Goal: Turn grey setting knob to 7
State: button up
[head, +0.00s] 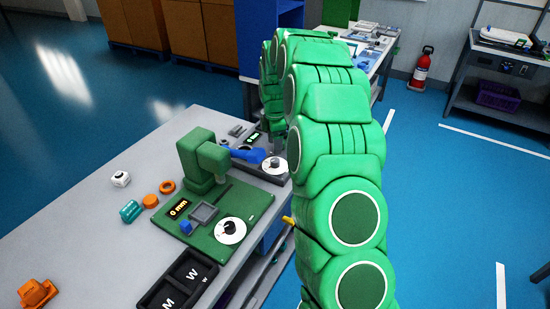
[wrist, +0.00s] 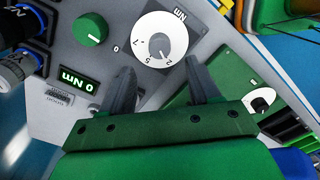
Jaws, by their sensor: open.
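The grey setting knob (wrist: 161,45) sits in the middle of a white dial (wrist: 150,60) marked Nm, with numbers including 2, 5 and 7 around its edge. In the head view the white dial (head: 274,165) is on the right part of a grey panel beyond the green device. My gripper (wrist: 160,70) is open in the wrist view, its two dark fingers apart on either side below the dial. Nothing is between the fingers, and they look clear of the knob. The knob's exact pointer setting is hard to read.
A green display (wrist: 77,82) reads 0 Nm, and a green knob (wrist: 90,29) is beside the dial. The green device (head: 205,165) with its own dial stands in front of the grey panel. Orange rings (head: 167,186) and a teal part (head: 130,211) lie on the grey table.

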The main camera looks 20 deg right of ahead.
aim_at(275, 160)
notch_tip(275, 160, down, 7)
jog(key=shift+f, duration=0.15)
dwell(0.4)
jog(key=shift+c, duration=0.2)
jog(key=c, duration=1)
